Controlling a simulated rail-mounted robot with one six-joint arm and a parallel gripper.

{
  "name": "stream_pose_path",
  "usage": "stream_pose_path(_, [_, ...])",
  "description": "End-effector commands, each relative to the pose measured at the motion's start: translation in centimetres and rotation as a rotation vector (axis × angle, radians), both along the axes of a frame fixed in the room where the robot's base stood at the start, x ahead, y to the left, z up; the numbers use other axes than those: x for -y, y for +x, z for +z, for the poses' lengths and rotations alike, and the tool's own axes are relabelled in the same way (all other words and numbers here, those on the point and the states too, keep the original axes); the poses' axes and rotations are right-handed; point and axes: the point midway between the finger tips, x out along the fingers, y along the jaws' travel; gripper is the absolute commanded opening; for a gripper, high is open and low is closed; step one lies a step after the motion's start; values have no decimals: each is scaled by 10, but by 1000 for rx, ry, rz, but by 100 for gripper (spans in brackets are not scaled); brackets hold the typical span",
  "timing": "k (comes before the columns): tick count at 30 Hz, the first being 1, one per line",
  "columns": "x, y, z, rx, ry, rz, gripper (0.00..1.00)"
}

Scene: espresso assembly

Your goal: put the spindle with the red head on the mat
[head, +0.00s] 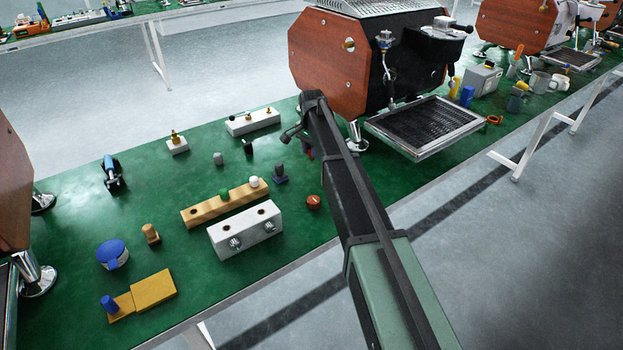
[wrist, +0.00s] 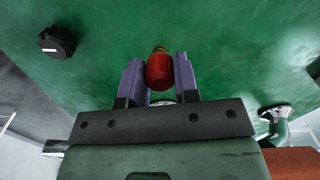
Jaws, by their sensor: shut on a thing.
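The spindle with the red head (wrist: 159,72) is between the two purple fingers of my gripper (wrist: 160,78) in the wrist view. Its brass end sticks out past the head. In the head view, my gripper (head: 307,151) is in front of the wooden-sided espresso machine, mostly hidden by my arm, and only a little red shows there. The green bench top (head: 150,215) lies below; I cannot make out a separate mat on it. A wooden rack (head: 203,212) holds a green-headed and a white-headed piece and has an empty hole at its left.
A white block with two holes (head: 245,232) stands in front of the rack. A round reddish knob (head: 313,202), a dark upright piece (head: 279,175) and a blue-lidded tub (head: 112,254) stand nearby. The espresso machine (head: 328,55) is behind my gripper.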

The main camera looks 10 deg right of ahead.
Motion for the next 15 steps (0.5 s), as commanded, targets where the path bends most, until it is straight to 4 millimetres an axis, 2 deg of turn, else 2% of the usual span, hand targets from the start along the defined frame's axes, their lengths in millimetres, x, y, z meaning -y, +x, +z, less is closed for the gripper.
stream_pose_path(1, [0,0,-8,0,0,0,0])
stream_pose_path(5, [0,0,-8,0,0,0,0])
stream_pose_path(11, [0,0,-49,0,0,0,0])
stream_pose_path(15, [0,0,-46,0,0,0,0])
